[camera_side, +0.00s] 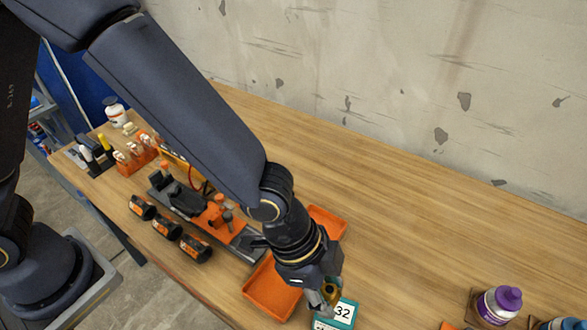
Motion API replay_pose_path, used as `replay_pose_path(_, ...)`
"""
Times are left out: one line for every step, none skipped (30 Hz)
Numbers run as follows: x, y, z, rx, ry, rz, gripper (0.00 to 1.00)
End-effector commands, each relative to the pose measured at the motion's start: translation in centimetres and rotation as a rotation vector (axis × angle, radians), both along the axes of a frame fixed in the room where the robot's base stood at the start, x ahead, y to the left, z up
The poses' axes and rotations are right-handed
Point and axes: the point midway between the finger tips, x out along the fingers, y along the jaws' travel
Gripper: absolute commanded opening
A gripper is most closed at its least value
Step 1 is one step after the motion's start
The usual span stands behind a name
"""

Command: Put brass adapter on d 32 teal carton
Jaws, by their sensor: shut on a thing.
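The brass adapter (330,290) is between the fingers of my gripper (326,298), at the lower middle of the side view. My gripper is shut on it, and the fingers hide part of it.
Orange trays (270,288) lie left of and behind my gripper. Black cylinders with orange bands (167,226) and a tool fixture (185,196) stand to the left. A purple-capped bottle (498,304) stands at the lower right. The wooden table (420,220) is clear towards the wall.

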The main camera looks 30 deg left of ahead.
Motion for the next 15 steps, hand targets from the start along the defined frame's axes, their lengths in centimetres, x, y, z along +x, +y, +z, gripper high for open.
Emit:
replay_pose_path(0.4, -0.5, -0.9, 0.001, 0.001, -0.001, 0.0)
replay_pose_path(0.6, -0.7, -1.2, 0.001, 0.001, -0.001, 0.0)
replay_pose_path(1.0, -1.0, -1.6, -0.001, 0.0, 0.001, 0.0)
replay_pose_path(1.1, -1.2, -1.9, -0.002, 0.0, 0.001, 0.0)
replay_pose_path(1.2, -1.3, -2.0, -0.002, 0.0, 0.001, 0.0)
replay_pose_path(1.3, -1.4, -2.2, -0.002, 0.0, 0.001, 0.0)
replay_pose_path(1.5, -1.5, -2.4, -0.003, -0.001, 0.0, 0.0)
replay_pose_path(1.6, -1.7, -2.7, -0.002, -0.001, 0.0, 0.0)
replay_pose_path(1.8, -1.9, -3.2, 0.0, 0.0, 0.0, 0.0)
replay_pose_path(1.8, -1.8, -3.7, 0.002, 0.001, 0.001, 0.0)
replay_pose_path(1.8, -1.8, -4.2, 0.001, 0.001, 0.0, 0.0)
replay_pose_path(1.7, -1.8, -4.8, 0.002, 0.001, 0.0, 0.0)
replay_pose_path(1.7, -1.8, -5.2, 0.001, 0.001, 0.0, 0.0)
replay_pose_path(1.8, -1.8, -5.5, 0.0, 0.0, 0.0, 0.0)
replay_pose_path(1.8, -1.8, -5.8, -0.001, -0.001, 0.0, 0.0)
